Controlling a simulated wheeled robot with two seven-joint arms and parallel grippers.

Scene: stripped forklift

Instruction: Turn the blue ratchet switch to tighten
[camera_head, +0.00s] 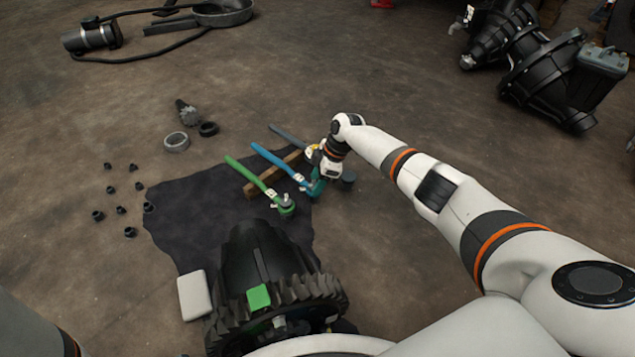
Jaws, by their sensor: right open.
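A blue ratchet (273,161) lies on the dark mat between a green ratchet and a grey-handled one. Its handle points to the upper left and its head end is at the lower right. My right gripper (314,187) is at the head end of the blue ratchet, and it is open. The gripper and wrist partly hide the head, so the switch cannot be made out, nor can I tell whether the fingers touch it. Of my left arm only a small part shows at the lower left corner, and its gripper is out of view.
The green ratchet (246,173) lies close on the left, the grey-handled ratchet (287,135) on the right. A wooden strip (255,186) runs under the handles. A large black gear (275,290) stands in front on the dark mat (185,215). Several small nuts lie left.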

